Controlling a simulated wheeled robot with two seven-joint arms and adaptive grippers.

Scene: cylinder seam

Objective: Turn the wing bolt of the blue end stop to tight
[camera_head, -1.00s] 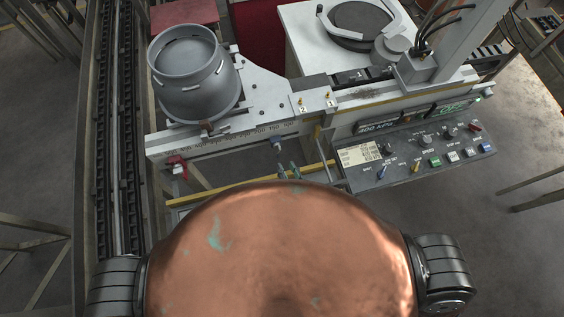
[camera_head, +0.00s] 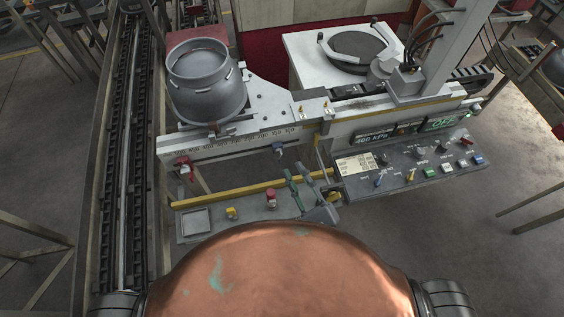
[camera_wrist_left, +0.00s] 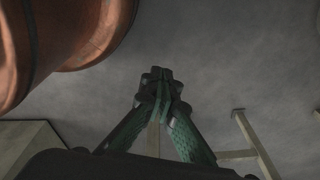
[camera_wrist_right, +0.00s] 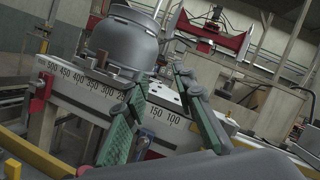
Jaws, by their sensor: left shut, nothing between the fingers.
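The blue end stop (camera_head: 279,149) with its wing bolt hangs on the front of the scaled rail (camera_head: 235,143), right of the grey pot. How tight the bolt is cannot be told. A red end stop (camera_head: 184,167) sits at the rail's left end and also shows in the right wrist view (camera_wrist_right: 41,88). My right gripper (camera_head: 298,174) has its green fingers apart and empty, a little below the blue stop in the head view. My left gripper (camera_wrist_left: 157,80) is shut and empty, over grey floor.
A grey pot (camera_head: 207,88) stands on the rail's left part. A yellow bar (camera_head: 235,194) runs below the rail, with a lower panel carrying a yellow knob (camera_head: 232,213) and red button (camera_head: 271,197). A control panel (camera_head: 405,165) is at right.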

